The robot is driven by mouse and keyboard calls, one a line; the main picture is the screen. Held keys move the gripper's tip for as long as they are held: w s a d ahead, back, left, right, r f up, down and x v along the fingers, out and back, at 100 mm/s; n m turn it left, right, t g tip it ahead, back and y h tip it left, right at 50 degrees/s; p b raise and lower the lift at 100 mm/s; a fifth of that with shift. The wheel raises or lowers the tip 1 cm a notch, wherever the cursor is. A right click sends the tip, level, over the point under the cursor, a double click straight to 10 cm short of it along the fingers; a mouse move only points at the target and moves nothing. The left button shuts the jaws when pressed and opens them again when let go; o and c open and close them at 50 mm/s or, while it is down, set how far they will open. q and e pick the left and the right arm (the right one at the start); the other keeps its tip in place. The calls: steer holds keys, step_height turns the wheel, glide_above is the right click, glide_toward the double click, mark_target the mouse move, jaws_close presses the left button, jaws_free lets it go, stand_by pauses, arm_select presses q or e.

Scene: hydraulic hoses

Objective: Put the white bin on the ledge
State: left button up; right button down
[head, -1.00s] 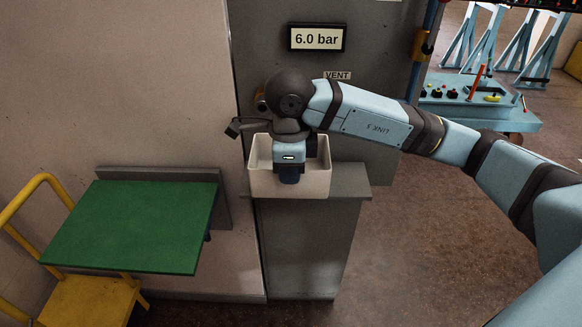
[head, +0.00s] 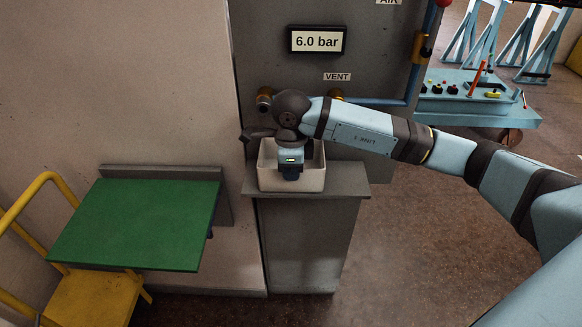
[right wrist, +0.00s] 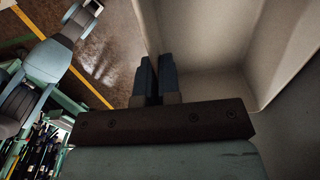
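The white bin (head: 309,183) is upright over the left part of the grey ledge (head: 345,181), below the pressure display. It looks set on the ledge, but a small gap under it cannot be ruled out. My right gripper (head: 290,174) points down at the bin's near wall. In the right wrist view its two fingers (right wrist: 157,70) are close together, one on each side of the wall's rim, with the bin's inside (right wrist: 210,35) to the right. The bin looks empty where it shows. My left gripper is not in view.
A grey panel with a "6.0 bar" display (head: 317,40) and brass fittings rises behind the ledge. A green board (head: 135,225) and a yellow step stool (head: 90,300) stand at the left. A blue cart (head: 475,105) is at the back right. The ledge's right part is bare.

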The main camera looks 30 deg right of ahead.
steer(key=shift+f+b, duration=0.2)
steer(key=shift+b, duration=0.15)
steer(key=c, duration=1.3)
jaws_free()
steer(key=shift+c, duration=0.2)
steer(key=shift+r, duration=0.1)
steer(key=shift+r, duration=0.1)
